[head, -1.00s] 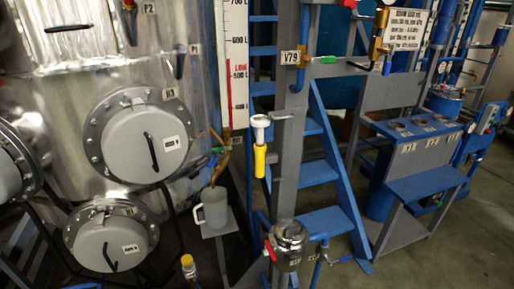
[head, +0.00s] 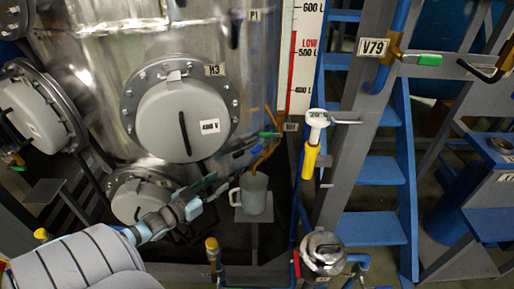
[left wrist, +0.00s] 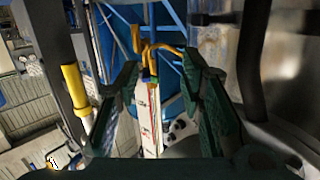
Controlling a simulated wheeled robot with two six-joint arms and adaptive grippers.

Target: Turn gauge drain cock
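The level gauge (head: 303,60) is a white board with a red column beside the steel tank. At its foot, by the brass-coloured drain pipe (head: 264,155), a small green handle (head: 268,134) sticks out to the left. A blue handle shows just below it. My left gripper (head: 217,184) is left of and below these handles, apart from them. In the left wrist view its dark green fingers (left wrist: 162,85) are spread and empty. The white gauge strip and the yellow pipe (left wrist: 160,49) show beyond them. My right gripper is out of view.
A grey mug (head: 255,193) stands on a small stand under the pipe, close right of my left gripper. The tank hatch H3 (head: 180,120) is above left. A yellow-handled tool (head: 310,162) hangs on the right, before blue stairs (head: 380,171).

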